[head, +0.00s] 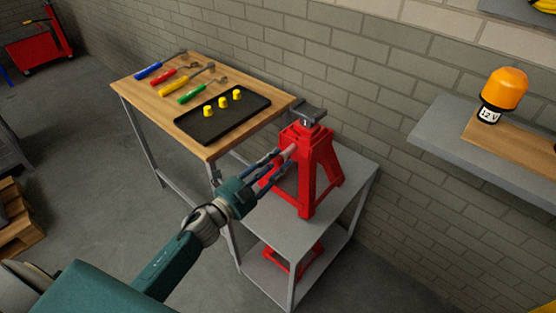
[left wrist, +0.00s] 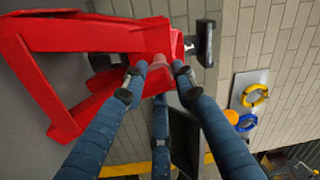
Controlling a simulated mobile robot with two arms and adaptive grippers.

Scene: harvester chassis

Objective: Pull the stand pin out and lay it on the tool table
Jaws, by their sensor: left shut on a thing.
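The red jack stand (head: 311,170) stands upright on a grey metal bench, with a dark saddle on top. My left gripper (head: 284,158) is at the stand's left side, its fingers shut on the stand pin (head: 290,150). In the left wrist view, the pin's pinkish end (left wrist: 158,66) shows between the fingertips, against the red stand (left wrist: 95,38). How far the pin sits in the stand is hidden. The wooden tool table (head: 140,92) is behind and to the left of the stand. My right gripper is not in view.
Several coloured-handle tools (head: 183,78) lie on the table's far part. A black tray (head: 240,118) with yellow pieces fills its right part. The table's front-left strip is bare. A second red stand (head: 290,262) is on the bench's lower shelf. A wall shelf (head: 450,140) juts out right.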

